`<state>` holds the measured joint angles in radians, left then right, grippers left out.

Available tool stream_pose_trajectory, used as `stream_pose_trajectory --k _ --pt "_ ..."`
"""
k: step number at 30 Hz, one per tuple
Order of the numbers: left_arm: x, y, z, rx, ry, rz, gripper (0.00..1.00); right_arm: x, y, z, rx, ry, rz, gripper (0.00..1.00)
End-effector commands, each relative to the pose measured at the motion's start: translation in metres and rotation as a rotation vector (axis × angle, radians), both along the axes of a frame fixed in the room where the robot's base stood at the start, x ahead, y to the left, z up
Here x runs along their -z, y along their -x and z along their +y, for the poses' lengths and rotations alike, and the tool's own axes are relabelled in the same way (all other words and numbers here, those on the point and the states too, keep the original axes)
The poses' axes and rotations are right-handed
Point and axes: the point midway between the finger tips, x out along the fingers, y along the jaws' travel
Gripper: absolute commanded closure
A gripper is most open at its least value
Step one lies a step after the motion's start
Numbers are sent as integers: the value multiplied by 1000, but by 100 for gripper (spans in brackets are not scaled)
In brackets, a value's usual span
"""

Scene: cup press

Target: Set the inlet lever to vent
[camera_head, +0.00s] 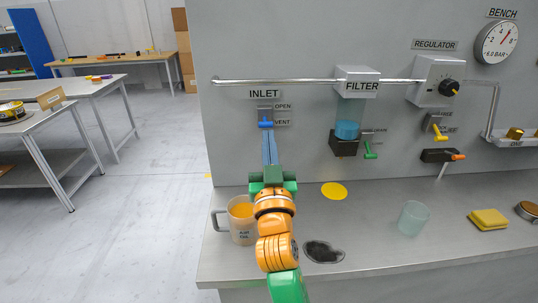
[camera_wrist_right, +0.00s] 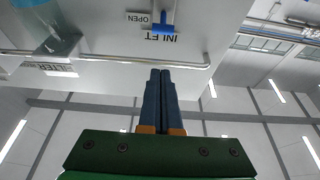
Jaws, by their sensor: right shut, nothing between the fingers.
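The inlet lever (camera_head: 266,124) is a blue handle on a grey plate on the wall panel, under the INLET sign (camera_head: 264,94). In the head view its handle shows beside the VENT label (camera_head: 282,122), below the OPEN label (camera_head: 283,106). My right gripper (camera_head: 267,134) is shut and empty, its blue fingers pointing up at the lever from just below. In the right wrist view, the inlet lever (camera_wrist_right: 155,33) shows beyond the fingertips (camera_wrist_right: 160,71), with a visible gap in the picture. The VENT label is not seen there. My left gripper is not in view.
A pipe (camera_head: 300,81) runs above the lever to the filter (camera_head: 347,130), which has a green lever (camera_head: 370,150).

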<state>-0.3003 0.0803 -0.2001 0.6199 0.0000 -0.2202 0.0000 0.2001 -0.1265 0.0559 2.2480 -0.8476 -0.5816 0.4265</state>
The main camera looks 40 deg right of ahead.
Motion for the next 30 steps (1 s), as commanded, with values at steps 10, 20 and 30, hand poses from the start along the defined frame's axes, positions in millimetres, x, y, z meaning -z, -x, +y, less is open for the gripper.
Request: stream_pose_trajectory --k 10,20,30 --pt "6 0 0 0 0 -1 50 6 12 7 1 -1 -1 100" --pt "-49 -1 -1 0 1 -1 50 -42 3 3 -7 -82 106 100" --pt "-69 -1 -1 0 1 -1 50 -43 0 1 -1 -157 257 100"
